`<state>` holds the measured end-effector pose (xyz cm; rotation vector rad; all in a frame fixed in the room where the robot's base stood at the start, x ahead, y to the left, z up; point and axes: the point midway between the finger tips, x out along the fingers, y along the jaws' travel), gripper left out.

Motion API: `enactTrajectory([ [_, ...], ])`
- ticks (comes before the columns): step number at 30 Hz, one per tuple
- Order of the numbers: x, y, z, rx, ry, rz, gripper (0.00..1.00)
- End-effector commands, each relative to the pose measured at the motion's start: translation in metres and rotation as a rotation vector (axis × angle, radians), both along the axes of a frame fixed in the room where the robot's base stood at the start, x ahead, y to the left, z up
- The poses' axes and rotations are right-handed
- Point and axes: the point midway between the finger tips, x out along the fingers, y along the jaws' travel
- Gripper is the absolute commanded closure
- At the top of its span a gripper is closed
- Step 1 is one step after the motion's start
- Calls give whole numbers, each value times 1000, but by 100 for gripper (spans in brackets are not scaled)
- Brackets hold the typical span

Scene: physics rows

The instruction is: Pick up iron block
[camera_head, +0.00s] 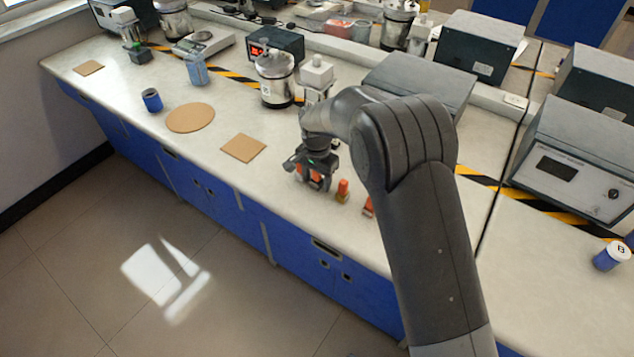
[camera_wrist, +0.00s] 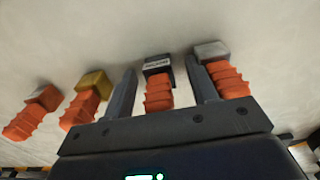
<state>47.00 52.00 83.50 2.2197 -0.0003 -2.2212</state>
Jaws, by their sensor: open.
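Several small metal blocks with ribbed orange grips sit in a row on the bench. My gripper (camera_head: 313,178) is low over the row, and it also shows in the wrist view (camera_wrist: 160,75). Its fingers are open, one on each side of a dark grey block (camera_wrist: 157,66) with a pale label, which looks like the iron block. The label is too small to read. A lighter grey block (camera_wrist: 211,50) is just right of the right finger. A brass-coloured block (camera_wrist: 93,82) and another block (camera_wrist: 43,97) lie left of the left finger.
The pale bench (camera_head: 215,145) has a front edge close to the row. A square brown mat (camera_head: 244,148), a round mat (camera_head: 190,118) and a blue cup (camera_head: 152,100) lie left. A metal pot (camera_head: 275,80) and instrument boxes stand behind.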

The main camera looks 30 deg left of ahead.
Motion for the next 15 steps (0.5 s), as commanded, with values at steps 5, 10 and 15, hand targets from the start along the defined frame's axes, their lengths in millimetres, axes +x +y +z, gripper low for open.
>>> enactTrajectory([
  [5,0,0,1,1,-1,0,50],
  [10,0,0,1,1,-1,0,64],
  [15,0,0,1,1,-1,0,78],
])
